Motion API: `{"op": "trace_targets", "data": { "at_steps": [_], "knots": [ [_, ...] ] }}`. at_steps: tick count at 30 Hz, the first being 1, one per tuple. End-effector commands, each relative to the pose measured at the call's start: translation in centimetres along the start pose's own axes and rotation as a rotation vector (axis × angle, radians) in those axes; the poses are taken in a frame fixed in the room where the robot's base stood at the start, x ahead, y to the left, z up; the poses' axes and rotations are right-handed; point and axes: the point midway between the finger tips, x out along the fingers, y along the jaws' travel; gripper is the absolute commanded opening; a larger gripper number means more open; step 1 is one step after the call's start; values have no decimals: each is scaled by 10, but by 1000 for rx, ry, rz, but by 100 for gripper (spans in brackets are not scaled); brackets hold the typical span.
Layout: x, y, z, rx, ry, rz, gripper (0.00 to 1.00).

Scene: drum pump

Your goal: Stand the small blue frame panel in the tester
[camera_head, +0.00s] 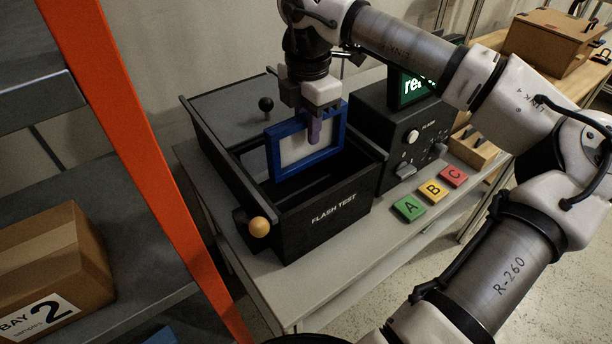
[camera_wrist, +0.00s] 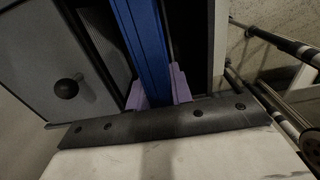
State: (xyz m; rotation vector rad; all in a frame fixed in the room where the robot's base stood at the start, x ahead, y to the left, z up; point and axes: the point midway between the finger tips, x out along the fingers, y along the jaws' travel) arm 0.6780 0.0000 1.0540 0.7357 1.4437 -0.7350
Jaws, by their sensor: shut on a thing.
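The small blue frame panel (camera_head: 332,151) has a blue border around a pale grey middle. It is upright, at the open front part of the black tester (camera_head: 330,214) marked FLASH TEST. My gripper (camera_head: 314,130) is shut on its top edge. In the wrist view the blue edge (camera_wrist: 145,45) runs between the two purple fingertips (camera_wrist: 158,90). The panel's lower edge looks to be at or just inside the tester's opening; I cannot tell whether it touches the floor inside. The tester's grey lid (camera_head: 235,105) with a black knob lies behind the opening.
A control box (camera_head: 400,130) with a lit green screen stands right of the tester. Green A, yellow B and red C blocks (camera_head: 432,193) lie in front of it. An orange shelf post (camera_head: 150,170) and a carton (camera_head: 55,260) are at left. A yellow ball knob (camera_head: 259,227) sticks out at the tester's front.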

Motion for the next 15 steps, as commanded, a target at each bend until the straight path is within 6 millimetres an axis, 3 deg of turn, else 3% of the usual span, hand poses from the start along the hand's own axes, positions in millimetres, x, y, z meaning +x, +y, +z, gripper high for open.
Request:
{"op": "trace_targets", "data": {
  "at_steps": [7,15],
  "knots": [
    [60,0,-1,-1,4,-1,0],
    [89,0,0,1,1,0,0]
  ]
}}
